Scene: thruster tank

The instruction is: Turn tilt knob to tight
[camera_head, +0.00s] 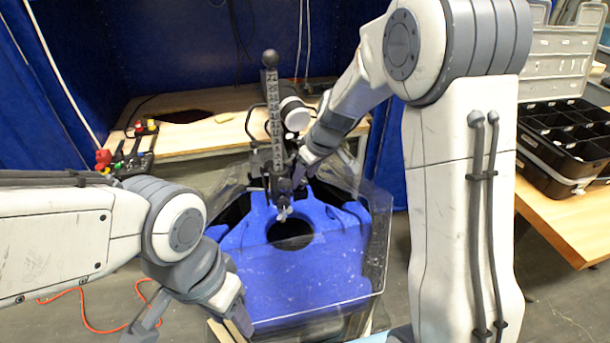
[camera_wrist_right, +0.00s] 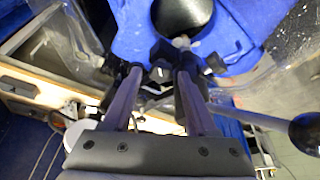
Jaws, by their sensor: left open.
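The thruster (camera_head: 273,130) stands upright at the back edge of the tank, with a scaled shaft and a round black ball on top. Its clamp and lower head (camera_head: 281,188) sit above the blue tank cover. My right gripper (camera_head: 298,178) reaches in beside the clamp from the right and is partly hidden there. In the right wrist view, its two fingers (camera_wrist_right: 160,76) are apart on either side of a small dark knob (camera_wrist_right: 161,73); whether they press on it is unclear. My left gripper (camera_head: 192,331) is open and empty at the lower left, in front of the tank.
The clear-walled tank (camera_head: 378,255) has a blue cover (camera_head: 300,285) with a round hole. A wooden table (camera_head: 200,135) behind holds a controller with red knobs (camera_head: 104,158). A black divided case (camera_head: 570,140) stands on the right table. An orange cord (camera_head: 85,310) lies on the floor.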

